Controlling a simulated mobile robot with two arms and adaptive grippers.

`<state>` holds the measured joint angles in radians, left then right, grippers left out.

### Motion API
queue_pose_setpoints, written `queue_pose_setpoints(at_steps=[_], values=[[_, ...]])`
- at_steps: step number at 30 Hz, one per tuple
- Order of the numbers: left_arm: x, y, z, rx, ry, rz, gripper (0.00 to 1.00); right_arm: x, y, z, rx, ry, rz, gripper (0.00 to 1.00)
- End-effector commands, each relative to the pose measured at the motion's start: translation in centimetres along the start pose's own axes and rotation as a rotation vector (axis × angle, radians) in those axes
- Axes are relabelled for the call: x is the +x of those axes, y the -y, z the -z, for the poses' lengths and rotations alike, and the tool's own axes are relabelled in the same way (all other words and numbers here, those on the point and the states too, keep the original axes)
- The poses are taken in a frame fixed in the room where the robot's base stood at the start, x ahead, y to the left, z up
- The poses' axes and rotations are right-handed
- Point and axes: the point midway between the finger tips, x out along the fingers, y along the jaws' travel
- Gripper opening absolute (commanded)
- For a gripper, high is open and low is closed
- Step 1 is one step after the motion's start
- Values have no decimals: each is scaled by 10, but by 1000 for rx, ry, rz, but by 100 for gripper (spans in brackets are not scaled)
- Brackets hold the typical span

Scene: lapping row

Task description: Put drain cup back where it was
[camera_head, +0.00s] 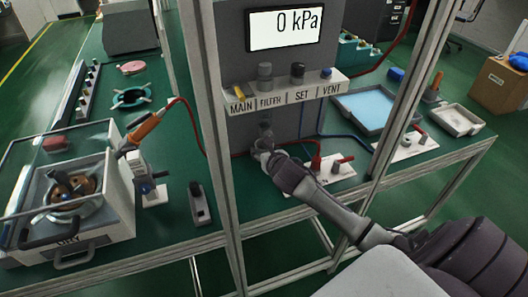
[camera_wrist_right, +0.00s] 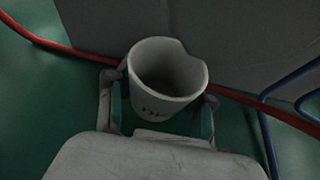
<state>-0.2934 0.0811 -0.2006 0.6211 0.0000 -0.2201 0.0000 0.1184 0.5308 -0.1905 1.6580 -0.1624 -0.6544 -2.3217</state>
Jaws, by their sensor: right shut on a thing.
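The drain cup (camera_wrist_right: 158,92) is a light grey, open-topped cup with a notch in its rim and dark lettering on its front. In the right wrist view it stands between the two fingers of my right gripper (camera_wrist_right: 160,108), which is shut on it. The cup looks empty, but its inside is dark. In the head view my right gripper (camera_head: 264,154) is in front of the grey panel, below the FILTER label. The cup is too small and covered there to make out clearly. My left gripper is not in view.
A label shelf (camera_head: 290,92) with knobs juts out above my right gripper. A red hose (camera_wrist_right: 240,96) and a blue hose (camera_wrist_right: 268,140) run close by. Frame posts (camera_head: 212,130) flank the panel. A lidded box (camera_head: 70,195) stands at left, a blue tray (camera_head: 340,108) at right.

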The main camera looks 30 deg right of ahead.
Motion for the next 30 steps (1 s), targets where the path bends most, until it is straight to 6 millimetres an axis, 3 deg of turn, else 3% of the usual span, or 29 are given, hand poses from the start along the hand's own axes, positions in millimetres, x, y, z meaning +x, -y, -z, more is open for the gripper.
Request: queue_pose_setpoints(at_steps=[4, 10, 11, 15, 25, 30], values=[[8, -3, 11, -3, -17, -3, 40, 1, -2, 7, -1, -2, -1, 29], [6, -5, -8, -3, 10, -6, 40, 1, -2, 6, -1, -2, -1, 29], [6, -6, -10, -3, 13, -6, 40, 1, -2, 6, -1, -2, -1, 54], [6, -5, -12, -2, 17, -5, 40, 1, -2, 6, -1, -2, -1, 78], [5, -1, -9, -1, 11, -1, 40, -1, -2, 6, -1, -2, -1, 78], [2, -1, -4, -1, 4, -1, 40, -19, -2, 5, -4, -2, -3, 78]])
